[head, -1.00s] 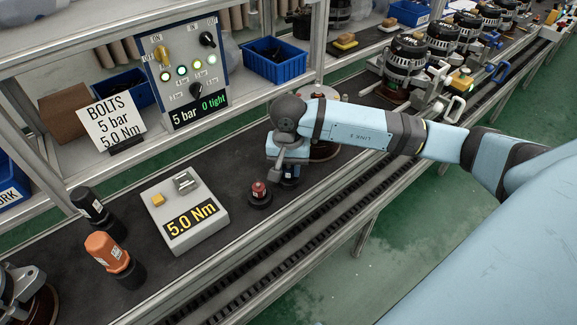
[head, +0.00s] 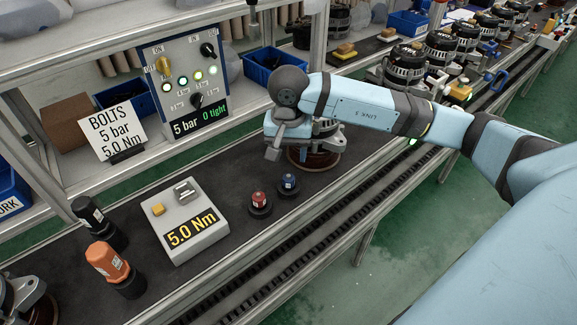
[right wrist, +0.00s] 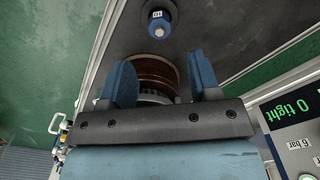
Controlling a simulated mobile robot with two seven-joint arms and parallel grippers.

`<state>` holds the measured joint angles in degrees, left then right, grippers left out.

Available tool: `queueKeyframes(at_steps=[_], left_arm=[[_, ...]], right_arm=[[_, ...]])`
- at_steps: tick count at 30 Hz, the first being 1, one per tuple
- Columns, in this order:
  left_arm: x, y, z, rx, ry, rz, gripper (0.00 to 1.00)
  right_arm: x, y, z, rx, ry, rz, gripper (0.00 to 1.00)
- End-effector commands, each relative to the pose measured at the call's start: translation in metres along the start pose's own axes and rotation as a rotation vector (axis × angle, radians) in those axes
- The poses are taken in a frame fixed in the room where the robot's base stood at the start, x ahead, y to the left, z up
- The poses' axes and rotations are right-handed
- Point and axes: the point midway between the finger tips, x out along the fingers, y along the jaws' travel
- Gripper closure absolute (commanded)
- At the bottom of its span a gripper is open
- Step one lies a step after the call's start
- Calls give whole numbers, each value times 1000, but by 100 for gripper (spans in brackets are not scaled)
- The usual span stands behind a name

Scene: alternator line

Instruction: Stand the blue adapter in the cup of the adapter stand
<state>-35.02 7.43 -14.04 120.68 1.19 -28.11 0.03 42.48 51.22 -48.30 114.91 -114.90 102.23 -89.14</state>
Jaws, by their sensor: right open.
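My right gripper (head: 272,153) is above and behind the blue adapter in the head view. Its two blue fingers (right wrist: 161,80) are spread with nothing held between them. My left gripper is out of view.
An alternator (head: 318,155) on a brown base stands close behind my right gripper. A torque box (head: 190,225) reading 5.0 Nm sits to the left, with black and orange tools (head: 107,262) beyond it. A control panel (head: 185,75) rises behind. Dark belt around the cups is clear.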

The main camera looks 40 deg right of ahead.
Motion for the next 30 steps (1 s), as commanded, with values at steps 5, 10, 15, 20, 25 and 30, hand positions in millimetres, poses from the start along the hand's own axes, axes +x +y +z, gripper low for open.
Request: queueKeyframes(at_steps=[5, 10, 15, 20, 25, 30], left_arm=[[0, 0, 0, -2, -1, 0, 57], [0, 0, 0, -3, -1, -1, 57], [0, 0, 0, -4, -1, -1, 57], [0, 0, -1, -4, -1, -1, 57], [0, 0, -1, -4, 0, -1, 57], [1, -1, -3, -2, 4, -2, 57]], right_arm=[[-26, 0, 0, 1, 0, -1, 43], [-34, 0, 0, 1, 0, 1, 43], [-35, 0, 0, 1, -1, 2, 43], [-34, 0, 0, 1, -1, 1, 43], [-34, 0, 0, 1, -1, 1, 43], [-34, 0, 0, 0, -1, 1, 43]])
